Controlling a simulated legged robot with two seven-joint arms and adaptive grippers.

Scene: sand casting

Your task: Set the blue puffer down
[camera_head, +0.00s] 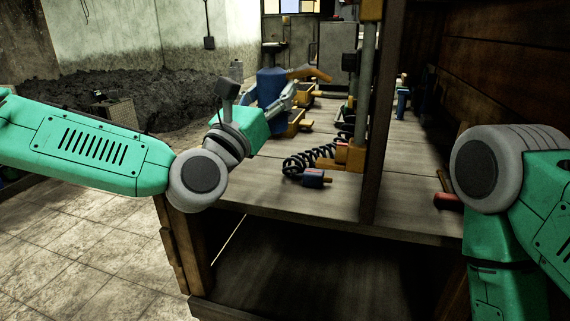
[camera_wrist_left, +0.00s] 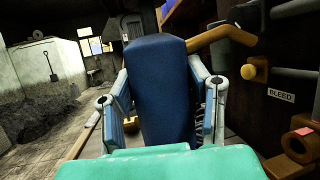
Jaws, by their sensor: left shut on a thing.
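The blue puffer (camera_head: 268,84) has a blue body and an orange-brown spout that points right in the head view. My left gripper (camera_head: 284,98) is shut on its body, over the left part of the workbench (camera_head: 330,196). In the left wrist view, the puffer (camera_wrist_left: 160,90) stands roughly upright between the two fingers of my left gripper (camera_wrist_left: 160,76). Its lower end is hidden, so I cannot tell whether it touches the bench. My right arm shows at the right edge, but its gripper is out of view.
Dark sand (camera_head: 150,95) is heaped behind. Bare bench shows at the front.

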